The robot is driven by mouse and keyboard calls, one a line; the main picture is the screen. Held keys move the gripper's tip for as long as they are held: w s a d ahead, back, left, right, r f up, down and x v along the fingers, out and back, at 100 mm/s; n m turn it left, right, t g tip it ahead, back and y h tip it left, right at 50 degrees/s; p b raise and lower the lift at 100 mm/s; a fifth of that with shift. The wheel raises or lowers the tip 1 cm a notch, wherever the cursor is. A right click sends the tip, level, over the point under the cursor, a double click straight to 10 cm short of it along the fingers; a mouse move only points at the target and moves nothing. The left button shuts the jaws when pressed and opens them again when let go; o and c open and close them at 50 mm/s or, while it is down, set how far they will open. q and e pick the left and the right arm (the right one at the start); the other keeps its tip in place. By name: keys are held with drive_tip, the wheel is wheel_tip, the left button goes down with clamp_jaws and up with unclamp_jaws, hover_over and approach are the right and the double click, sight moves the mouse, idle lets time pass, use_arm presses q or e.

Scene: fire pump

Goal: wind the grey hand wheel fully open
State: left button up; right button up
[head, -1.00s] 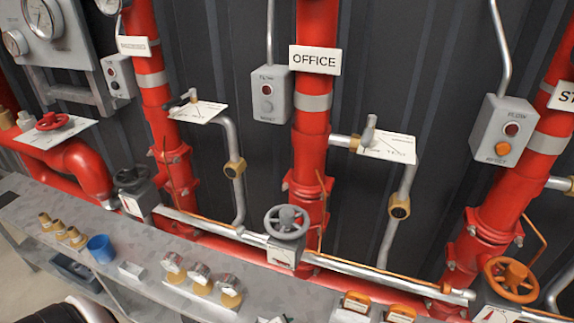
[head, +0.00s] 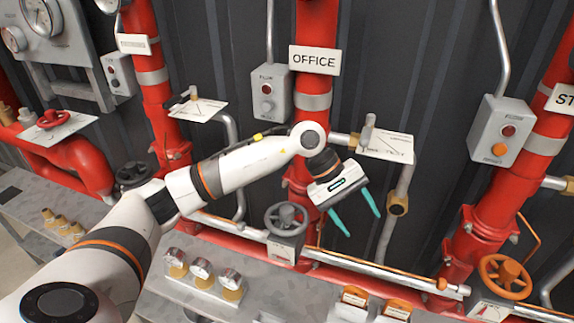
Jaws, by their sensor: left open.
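The grey hand wheel (head: 286,219) sits on a grey valve box low on the middle red pipe, under the OFFICE sign (head: 315,60). My left arm reaches in from the lower left across the scene. My left gripper (head: 358,218) is open and empty, its two teal fingers pointing down and to the right. In the picture it is just right of the grey wheel and apart from it. The arm hides part of the left and middle pipes. My right gripper is not in view.
An orange hand wheel (head: 505,276) is at the lower right, a red one (head: 53,119) at the left, and a dark one (head: 134,174) partly behind my arm. Several small gauges (head: 203,271) stand on the grey bench. A test lever (head: 368,132) is above my gripper.

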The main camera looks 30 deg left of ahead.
use_arm(q)
drive_tip(key=a+r+m+y, duration=0.2)
drive_tip(key=a+y, duration=0.3)
drive_tip(key=a, duration=0.6)
wheel_tip(320, 180, up, 2)
drive_tip(key=y, duration=0.3)
hover_over(287, 209)
drive_tip(key=shift+m, duration=0.4)
wheel_tip(287, 209, down, 11)
drive_tip(key=p, duration=0.3)
drive_tip(key=shift+f, duration=0.2)
